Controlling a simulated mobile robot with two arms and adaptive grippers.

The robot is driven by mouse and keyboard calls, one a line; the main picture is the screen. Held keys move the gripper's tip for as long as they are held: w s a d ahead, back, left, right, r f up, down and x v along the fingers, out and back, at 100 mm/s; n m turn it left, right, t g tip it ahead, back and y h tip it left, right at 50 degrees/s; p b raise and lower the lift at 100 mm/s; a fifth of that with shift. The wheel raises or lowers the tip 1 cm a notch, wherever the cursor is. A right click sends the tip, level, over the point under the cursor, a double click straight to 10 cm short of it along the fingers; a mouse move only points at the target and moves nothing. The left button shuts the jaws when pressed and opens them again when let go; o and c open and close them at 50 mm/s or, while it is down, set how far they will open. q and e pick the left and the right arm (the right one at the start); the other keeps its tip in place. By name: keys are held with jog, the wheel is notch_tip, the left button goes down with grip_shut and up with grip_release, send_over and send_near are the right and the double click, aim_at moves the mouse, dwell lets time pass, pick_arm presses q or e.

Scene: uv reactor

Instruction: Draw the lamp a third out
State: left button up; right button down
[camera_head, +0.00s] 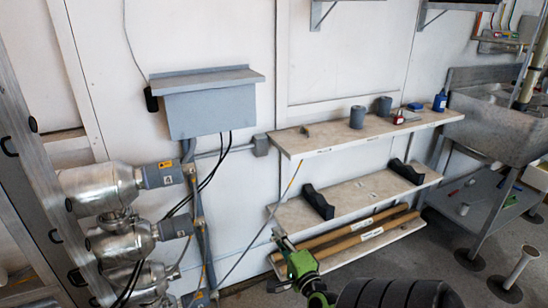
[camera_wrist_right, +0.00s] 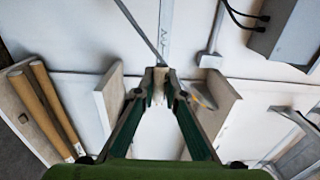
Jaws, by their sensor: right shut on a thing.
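Silver reactor vessels (camera_head: 100,188) stand stacked at the left in the head view, with grey end caps (camera_head: 162,174); the top cap carries a yellow label and a "4". No bare lamp can be told for sure. My right gripper (camera_head: 279,236) is in front of the lower shelves, right of the vessels and apart from them. In the wrist view its fingertips (camera_wrist_right: 160,74) are closed on a small pale thing (camera_wrist_right: 158,88), mostly hidden by the fingers. A thin line (camera_wrist_right: 138,27) runs to the fingertips; whether it is held I cannot tell. My left gripper is out of view.
A grey wall box (camera_head: 210,107) hangs above the vessels. A metal sink (camera_head: 497,125) is at right.

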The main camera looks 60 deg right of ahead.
jog(key=c, duration=2)
grip_release()
jog(key=shift+s, duration=0.1)
jog(key=v, duration=1.2)
jog(key=shift+d, duration=0.1)
